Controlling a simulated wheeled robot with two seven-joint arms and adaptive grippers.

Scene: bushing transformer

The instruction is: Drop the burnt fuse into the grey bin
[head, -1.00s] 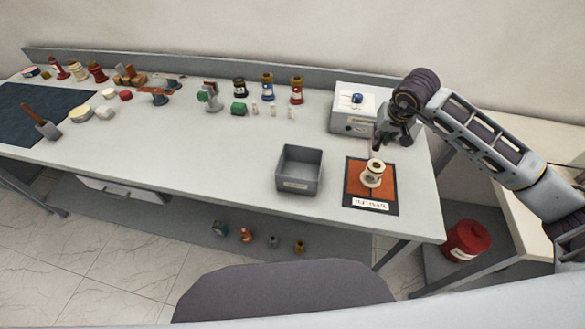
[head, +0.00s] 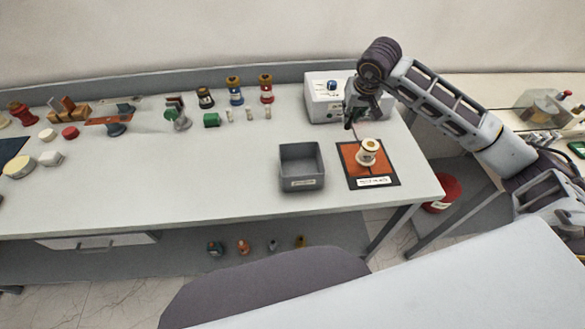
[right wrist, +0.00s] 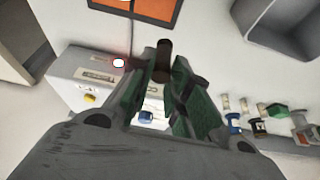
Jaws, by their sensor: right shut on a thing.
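My right gripper (head: 351,120) is above the table between the white box and the orange mat. In the right wrist view my right gripper (right wrist: 160,82) is shut on a dark brown cylinder, the burnt fuse (right wrist: 162,58), whose end sticks out past the green-padded fingers. In the head view the fuse is too small to make out clearly. The grey bin (head: 302,181) is an open square box on the table, left of the gripper and apart from it. Its wall also shows in the right wrist view (right wrist: 262,30), at the top right. My left gripper is not in view.
A cream spool-shaped part (head: 368,152) stands on the orange mat (head: 355,172), right of the bin. The white box (head: 322,107) with a blue knob is behind. Small fuses and coloured bushings (head: 235,92) line the back. The table left of the bin is clear.

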